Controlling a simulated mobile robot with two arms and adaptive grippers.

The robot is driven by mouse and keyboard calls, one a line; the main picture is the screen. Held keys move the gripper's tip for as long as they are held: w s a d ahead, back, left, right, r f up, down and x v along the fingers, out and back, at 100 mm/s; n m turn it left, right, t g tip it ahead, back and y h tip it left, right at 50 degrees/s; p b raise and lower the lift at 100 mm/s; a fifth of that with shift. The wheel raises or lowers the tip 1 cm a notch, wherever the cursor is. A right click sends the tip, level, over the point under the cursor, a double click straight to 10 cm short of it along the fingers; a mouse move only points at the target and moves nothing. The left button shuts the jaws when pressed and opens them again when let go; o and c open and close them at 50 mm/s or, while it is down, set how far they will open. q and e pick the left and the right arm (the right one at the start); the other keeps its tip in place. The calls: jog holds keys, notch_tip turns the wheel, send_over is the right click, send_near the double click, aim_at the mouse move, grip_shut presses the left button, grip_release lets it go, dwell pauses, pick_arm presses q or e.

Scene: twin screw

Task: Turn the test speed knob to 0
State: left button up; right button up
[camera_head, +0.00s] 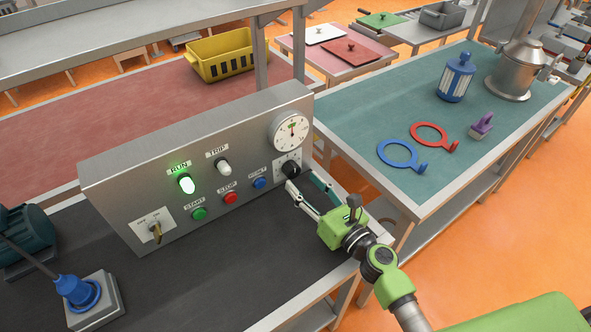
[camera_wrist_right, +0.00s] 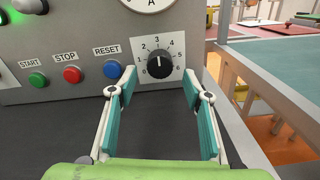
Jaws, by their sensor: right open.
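The control panel (camera_head: 130,190) stands on the dark bench. Its black test speed knob (camera_head: 291,170) is at the lower right, under the round gauge. In the right wrist view the knob (camera_wrist_right: 160,67) sits on a white dial plate marked 0 to 6. Its white pointer line is near upright, around 3. My right gripper (camera_head: 301,181) is open in front of the knob. In the right wrist view the two fingers of the gripper (camera_wrist_right: 160,77) lie left and right of the knob, apart from it. My left gripper is not in view.
Blue RESET (camera_wrist_right: 112,68), red STOP (camera_wrist_right: 72,74) and green START (camera_wrist_right: 38,79) buttons lie left of the knob. The green RUN lamp (camera_head: 187,185) is lit. A blue plug (camera_head: 77,290) stands at the left. A green-topped table (camera_head: 350,125) is to the right.

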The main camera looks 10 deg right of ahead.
aim_at(295, 174)
jog(key=x, duration=0.4)
jog(key=shift+w+a, duration=0.15)
jog(key=shift+w, duration=0.1)
jog(key=c, duration=1.1)
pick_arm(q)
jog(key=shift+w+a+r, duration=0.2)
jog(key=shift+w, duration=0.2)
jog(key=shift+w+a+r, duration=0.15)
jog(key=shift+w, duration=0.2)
